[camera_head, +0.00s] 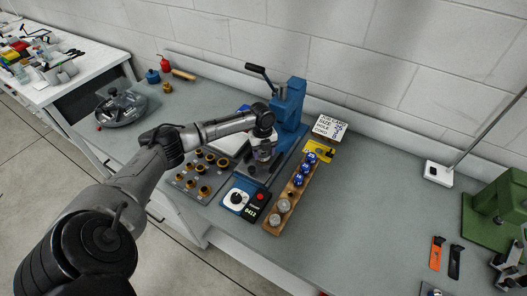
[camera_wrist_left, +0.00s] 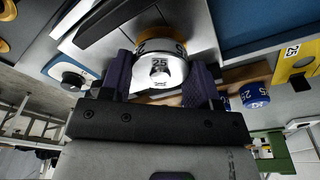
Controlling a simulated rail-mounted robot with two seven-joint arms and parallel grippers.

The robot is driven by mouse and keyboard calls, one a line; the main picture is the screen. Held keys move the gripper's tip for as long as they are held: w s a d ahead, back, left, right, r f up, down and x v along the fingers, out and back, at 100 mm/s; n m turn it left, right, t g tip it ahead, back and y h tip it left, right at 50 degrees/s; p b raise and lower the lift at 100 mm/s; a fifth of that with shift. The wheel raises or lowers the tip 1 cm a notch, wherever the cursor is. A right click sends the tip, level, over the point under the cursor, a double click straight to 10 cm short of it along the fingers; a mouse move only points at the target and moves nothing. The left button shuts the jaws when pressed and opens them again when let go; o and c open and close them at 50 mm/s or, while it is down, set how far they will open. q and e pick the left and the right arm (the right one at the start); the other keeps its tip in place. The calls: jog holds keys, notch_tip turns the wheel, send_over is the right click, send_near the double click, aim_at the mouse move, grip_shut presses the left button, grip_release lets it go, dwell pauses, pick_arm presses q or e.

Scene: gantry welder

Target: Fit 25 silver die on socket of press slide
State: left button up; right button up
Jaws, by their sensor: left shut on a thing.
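The silver die (camera_wrist_left: 158,72), marked 25, sits between the two dark fingers of my left gripper (camera_wrist_left: 163,88) in the left wrist view. The gripper is shut on it. A yellow-orange band with dark markings (camera_wrist_left: 150,45) shows directly above the die; I cannot tell whether they touch. In the head view my left gripper (camera_head: 262,153) is at the front of the blue press (camera_head: 290,103), under its head. The slide's socket is hidden there by the gripper and arm. My right gripper is not in view.
A wooden rack (camera_head: 271,230) with blue and silver dies stands right of the press. A control box (camera_head: 238,197) with dial and red button is in front. A tray of black-and-gold parts (camera_head: 187,185) lies left. A yellow card (camera_head: 322,147) and sign (camera_head: 330,128) are behind the rack.

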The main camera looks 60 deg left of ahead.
pick_arm(q)
jog(key=shift+f+b, duration=0.3)
jog(key=shift+f, duration=0.3)
jog(key=o, duration=1.3)
jog(key=r, duration=0.4)
jog(key=a+r+p, duration=0.1)
jog(key=r, duration=0.8)
jog(key=shift+w+a+r, duration=0.2)
jog(key=shift+a+r, duration=0.15)
jog(key=shift+r, duration=0.05)
